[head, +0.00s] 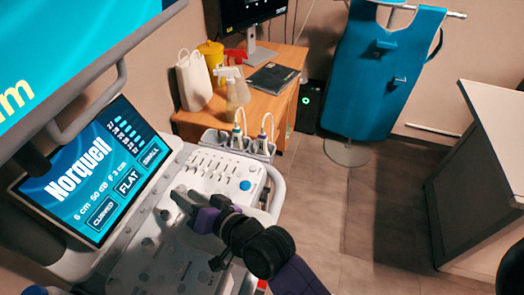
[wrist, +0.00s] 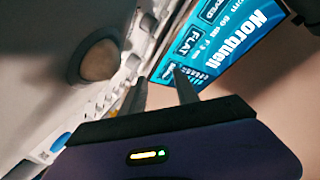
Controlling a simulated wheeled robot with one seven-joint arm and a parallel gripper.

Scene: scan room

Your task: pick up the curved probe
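Two probes with cables stand in a grey holder (head: 238,145) on the far right side of the ultrasound console. The left probe (head: 237,138) has a yellow-green band and the right probe (head: 262,136) has a dark band. I cannot tell from their small size which one is curved. My gripper (head: 178,193) is over the console's control panel, to the lower left of the holder and apart from both probes. In the wrist view my gripper (wrist: 161,75) has its two fingers apart with nothing between them. No probe is clear in the wrist view.
The control panel (head: 200,165) has sliders, knobs and a blue button. A tilted screen (head: 85,170) reading Norquell stands at its left. Behind the holder, a wooden desk (head: 285,85) carries spray bottles, a bag and a monitor.

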